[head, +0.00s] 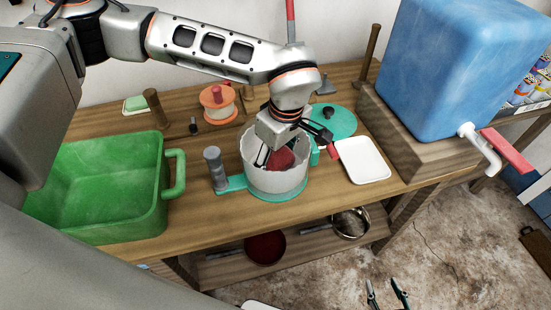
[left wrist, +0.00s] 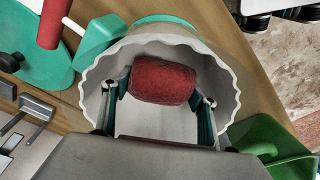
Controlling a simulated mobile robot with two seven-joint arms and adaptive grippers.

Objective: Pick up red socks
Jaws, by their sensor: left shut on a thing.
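The red socks (head: 281,160) are a rolled red bundle inside a grey-white pot (head: 262,180) with a teal base and side handles. In the left wrist view the red socks (left wrist: 164,80) lie crosswise between the two fingers, within the pot's wavy rim (left wrist: 232,92). My left gripper (head: 284,150) reaches down into the pot from above and is shut on the socks. The bottom of the bundle is hidden, so I cannot tell if it touches the pot floor. My right gripper (head: 387,294) is at the bottom edge of the head view, fingers apart and empty.
A green tub (head: 90,225) stands left of the pot. A white tray (head: 362,160) and a teal lid (head: 335,121) lie to the right. A blue water tank (head: 460,65) with a white tap stands far right. Pans (head: 351,223) sit on the lower shelf.

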